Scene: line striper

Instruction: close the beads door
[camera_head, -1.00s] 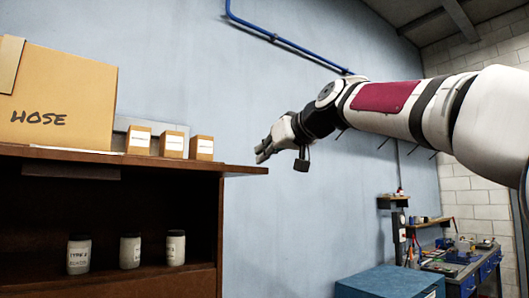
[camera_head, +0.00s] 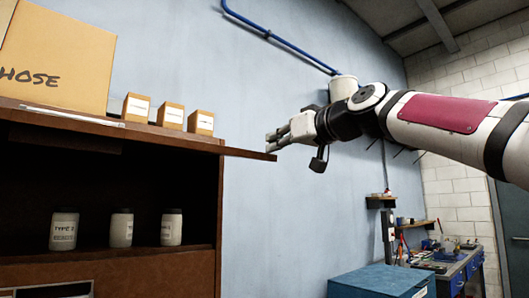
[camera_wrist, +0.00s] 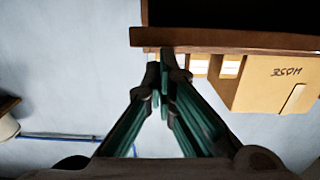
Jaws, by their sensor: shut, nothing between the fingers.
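A dark brown wooden cabinet (camera_head: 219,225) stands at the left in the head view, its front open. Jars (camera_head: 63,230) with white contents and dark lids stand inside; one reads "TYPE 2". A thin brown panel (camera_head: 245,153) juts out level at the cabinet's top, past its right side. I cannot tell whether it is the beads door or the fixed top. Its edge also shows in the wrist view (camera_wrist: 225,40). My gripper (camera_head: 270,141) is shut and empty, by the panel's right end. In the wrist view, its fingertips (camera_wrist: 166,54) appear near the wooden edge; contact is unclear.
A cardboard box marked "HOSE" (camera_head: 55,62) and three small tan boxes (camera_head: 170,115) stand on top of the cabinet. A blue cabinet (camera_head: 380,281) and a cluttered workbench (camera_head: 455,262) are at the lower right. Bare blue wall lies between.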

